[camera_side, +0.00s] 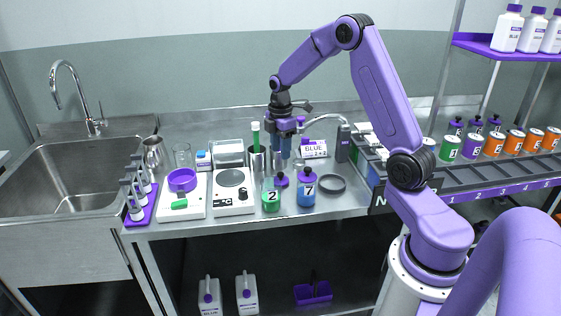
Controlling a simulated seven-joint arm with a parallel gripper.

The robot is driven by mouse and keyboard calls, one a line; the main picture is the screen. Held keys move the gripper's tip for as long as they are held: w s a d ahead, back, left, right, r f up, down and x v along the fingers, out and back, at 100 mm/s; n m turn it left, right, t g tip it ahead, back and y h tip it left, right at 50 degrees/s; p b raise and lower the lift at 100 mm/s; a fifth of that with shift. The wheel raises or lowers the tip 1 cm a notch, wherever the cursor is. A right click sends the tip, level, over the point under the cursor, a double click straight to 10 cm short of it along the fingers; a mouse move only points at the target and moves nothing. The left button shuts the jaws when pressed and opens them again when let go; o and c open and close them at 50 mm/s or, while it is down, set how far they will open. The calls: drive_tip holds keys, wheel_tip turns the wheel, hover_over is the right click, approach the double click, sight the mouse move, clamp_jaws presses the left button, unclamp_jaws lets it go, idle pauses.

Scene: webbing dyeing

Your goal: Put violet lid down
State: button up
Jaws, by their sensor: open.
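A violet lid (281,179) lies on the steel counter between the green bottle marked 2 (271,199) and the blue bottle marked 7 (306,191). Bottle 7 has a violet top on it, and bottle 2 shows no violet top. My gripper (281,157) points down above and a little behind the violet lid. Its fingers are open and look empty. The gap between the fingertips and the lid is small, and I cannot tell its exact depth.
A dark ring (332,184) lies at right. A bottle rack (480,178) runs along the right, a sink (75,180) at left.

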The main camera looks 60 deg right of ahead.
drive_tip(key=s+a+r, duration=0.4)
drive_tip(key=s+a, duration=0.2)
drive_tip(key=a, duration=0.4)
drive_tip(key=s+a+r, duration=0.4)
drive_tip(key=s+a, duration=0.2)
drive_tip(key=a, duration=0.3)
drive_tip(key=s+a, duration=0.1)
drive_tip(key=s, duration=0.9)
drive_tip(key=s+a+m, duration=0.1)
drive_tip(key=s+a, duration=0.1)
drive_tip(key=s, duration=0.8)
drive_tip(key=shift+a+f, duration=0.25)
drive_tip(key=shift+a, duration=0.05)
